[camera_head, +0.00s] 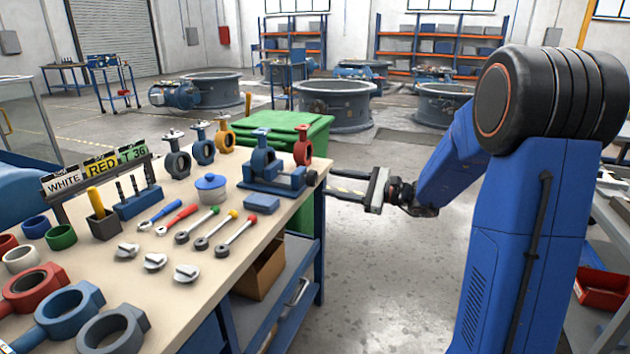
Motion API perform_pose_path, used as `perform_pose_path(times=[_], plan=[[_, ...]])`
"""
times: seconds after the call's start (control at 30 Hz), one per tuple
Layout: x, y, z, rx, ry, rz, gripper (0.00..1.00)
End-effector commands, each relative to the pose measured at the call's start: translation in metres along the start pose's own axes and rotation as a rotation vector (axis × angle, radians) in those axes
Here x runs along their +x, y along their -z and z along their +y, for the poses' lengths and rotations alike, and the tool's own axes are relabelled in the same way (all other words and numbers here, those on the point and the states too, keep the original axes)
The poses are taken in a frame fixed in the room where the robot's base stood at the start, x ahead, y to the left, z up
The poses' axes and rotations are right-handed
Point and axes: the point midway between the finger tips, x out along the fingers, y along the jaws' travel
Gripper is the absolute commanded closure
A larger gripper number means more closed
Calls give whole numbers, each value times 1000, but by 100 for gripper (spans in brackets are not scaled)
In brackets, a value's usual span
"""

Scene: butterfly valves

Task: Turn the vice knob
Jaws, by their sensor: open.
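The blue vice (272,184) sits at the right edge of the workbench, with a blue ring-shaped valve body (262,160) standing in it. The vice knob (311,178) is a small dark round piece on the vice's right side, at the bench edge. My gripper (330,184) is just right of the knob, pointing left toward it. Its two fingers are apart and nothing shows between them. The fingertips are close to the knob; I cannot tell whether they touch it.
The workbench (222,262) holds valve rings, ratchet tools, a blue-lidded pot (211,187) and a label rack. A red valve (303,146) stands behind the vice. A green bin (290,124) is behind the bench.

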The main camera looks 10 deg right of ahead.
Motion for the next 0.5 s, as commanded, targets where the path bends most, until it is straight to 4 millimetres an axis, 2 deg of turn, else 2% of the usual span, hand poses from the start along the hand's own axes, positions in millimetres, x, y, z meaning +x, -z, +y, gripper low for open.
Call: perform_pose_path(times=[0.23,0.5], plan=[[40,0,1,1,-3,-2,52],[65,0,1,0,-1,0,52]])
